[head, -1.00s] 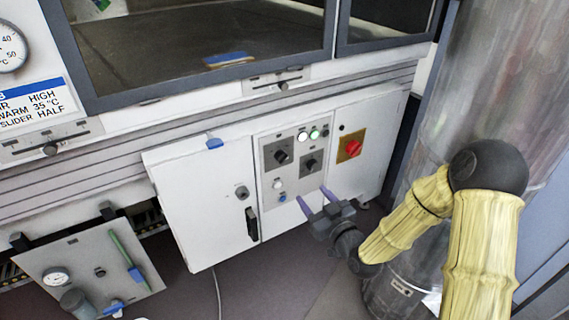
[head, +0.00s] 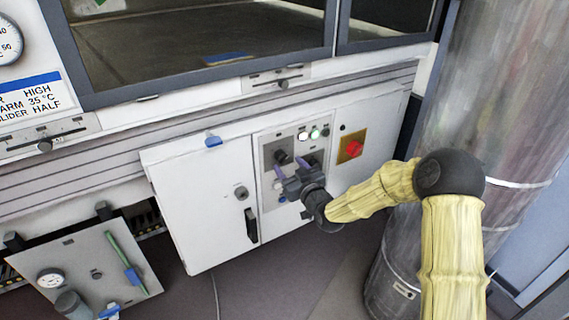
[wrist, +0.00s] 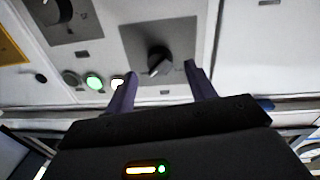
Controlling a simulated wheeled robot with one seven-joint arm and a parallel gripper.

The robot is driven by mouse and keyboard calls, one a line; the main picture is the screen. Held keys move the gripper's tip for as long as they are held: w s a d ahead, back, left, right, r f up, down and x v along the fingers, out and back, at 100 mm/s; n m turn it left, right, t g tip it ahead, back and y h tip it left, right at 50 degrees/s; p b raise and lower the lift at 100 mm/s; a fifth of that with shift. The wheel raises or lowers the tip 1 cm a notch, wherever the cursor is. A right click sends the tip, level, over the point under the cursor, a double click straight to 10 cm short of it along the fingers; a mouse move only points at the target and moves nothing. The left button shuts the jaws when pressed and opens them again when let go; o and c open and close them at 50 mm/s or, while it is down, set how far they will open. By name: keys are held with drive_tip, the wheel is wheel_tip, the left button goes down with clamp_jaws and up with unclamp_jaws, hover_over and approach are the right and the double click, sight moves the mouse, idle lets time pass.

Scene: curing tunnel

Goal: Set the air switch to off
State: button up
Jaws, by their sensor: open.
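Two dark rotary knobs sit on grey plates in the cabinet's control panel; I cannot read which is labelled air. The left knob (head: 281,157) shows beside my fingers in the head view. In the wrist view this knob (wrist: 158,60) appears between and beyond the fingertips, its pointer slanted. The right knob (wrist: 55,12) is at the wrist view's upper left; my gripper partly covers it in the head view. My gripper (head: 291,167) is open and empty, its purple fingers pointing at the panel. Whether they touch the knob is unclear.
White, green and dark lamps (head: 314,134) sit above the knobs. A red knob on a yellow plate (head: 352,149) is to the right. A cabinet door with a black handle (head: 251,225) is left. A large grey drum (head: 400,285) stands at right.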

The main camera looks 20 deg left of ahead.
sight(284, 161)
drive_tip(key=shift+b+x, duration=0.3)
drive_tip(key=shift+x, duration=1.45)
drive_tip(key=c, duration=1)
drive_tip(key=shift+o, duration=0.2)
